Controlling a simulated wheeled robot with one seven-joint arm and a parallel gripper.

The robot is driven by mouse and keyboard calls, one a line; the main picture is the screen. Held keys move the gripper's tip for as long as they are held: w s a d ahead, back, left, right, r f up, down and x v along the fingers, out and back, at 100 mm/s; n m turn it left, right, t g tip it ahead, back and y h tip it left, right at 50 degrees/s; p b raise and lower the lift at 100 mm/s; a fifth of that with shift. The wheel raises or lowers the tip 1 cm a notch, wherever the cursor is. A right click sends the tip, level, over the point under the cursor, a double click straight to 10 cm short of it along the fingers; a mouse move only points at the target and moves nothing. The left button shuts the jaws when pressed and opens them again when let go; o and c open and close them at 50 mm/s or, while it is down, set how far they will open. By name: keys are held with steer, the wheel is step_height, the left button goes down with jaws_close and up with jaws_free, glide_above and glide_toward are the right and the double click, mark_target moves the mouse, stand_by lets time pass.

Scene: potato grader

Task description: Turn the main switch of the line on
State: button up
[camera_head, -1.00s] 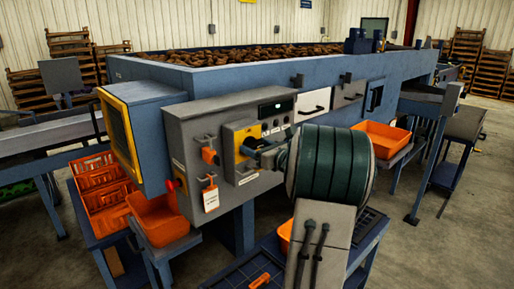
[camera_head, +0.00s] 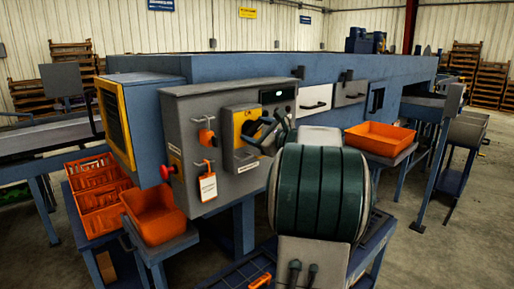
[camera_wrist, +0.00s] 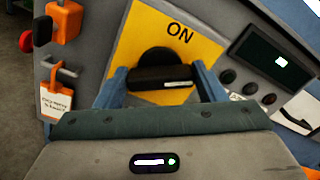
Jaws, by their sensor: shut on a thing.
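The main switch is a black rotary handle (camera_wrist: 150,79) on a yellow plate (camera_wrist: 188,52) marked ON. In the wrist view the handle's bar lies level across the picture, while the plate and its lettering are tilted. My gripper (camera_wrist: 162,82) has its two blue fingers at the bar's two ends and is shut on it. In the head view the yellow plate (camera_head: 239,122) sits on the grey control panel (camera_head: 181,113). My gripper (camera_head: 265,131) reaches it from the right and partly hides the handle.
Left of the switch hang an orange padlock (camera_head: 206,137) and a white-and-orange tag (camera_head: 208,187). A red knob (camera_head: 166,172) sticks out at the panel's left edge. Orange bins stand below left (camera_head: 155,214) and to the right (camera_head: 379,139). A small display (camera_head: 278,95) is beside the switch.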

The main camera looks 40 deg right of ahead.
steer(key=n+b, duration=0.3)
steer(key=b, duration=0.1)
steer(key=f+n+b, duration=0.1)
steer(key=n+b, duration=0.2)
steer(key=b, duration=0.2)
steer(key=shift+n+b, duration=0.3)
steer(key=n+b, duration=0.4)
steer(key=b, duration=0.1)
steer(key=shift+a+r+n, duration=0.1)
steer(key=shift+r+n, duration=0.05)
steer(key=shift+n, duration=0.25)
steer(key=shift+b, duration=0.3)
steer(key=shift+r+n, duration=0.1)
steer(key=shift+n, duration=0.2)
steer(key=o, duration=1)
steer(key=shift+s, duration=0.1)
steer(key=s, duration=0.9)
steer(key=s+d, duration=0.1)
steer(key=s, duration=0.3)
steer(key=shift+s, duration=0.35)
